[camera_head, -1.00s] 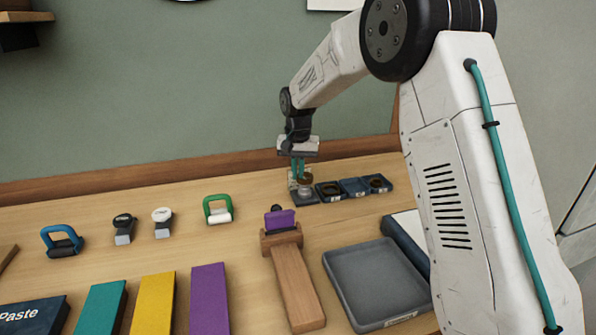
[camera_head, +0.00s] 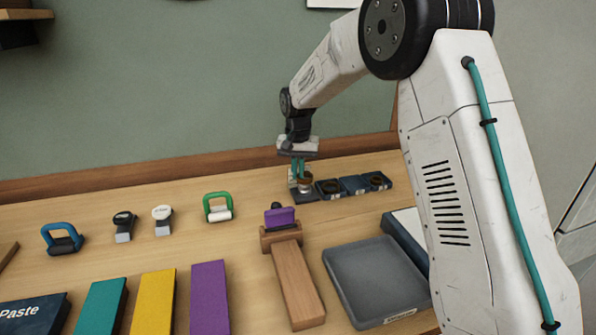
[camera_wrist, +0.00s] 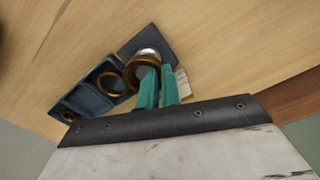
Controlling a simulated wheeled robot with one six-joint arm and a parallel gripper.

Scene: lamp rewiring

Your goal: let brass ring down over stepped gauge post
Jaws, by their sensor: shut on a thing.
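My gripper's teal fingers (camera_wrist: 157,88) are shut on a brass ring (camera_wrist: 142,72), held by its near edge. The post stands on a dark square base (camera_wrist: 160,40). I cannot tell how far down the post the ring sits. In the head view my gripper (camera_head: 299,168) points down over the post's base (camera_head: 303,196), with the ring (camera_head: 304,184) small at its fingertips.
Dark blue trays (camera_head: 354,185) stand in a row just right of the post; a second brass ring (camera_wrist: 108,87) sits in one. A wooden fixture with a purple piece (camera_head: 280,218) and a grey tray (camera_head: 375,280) lie nearer.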

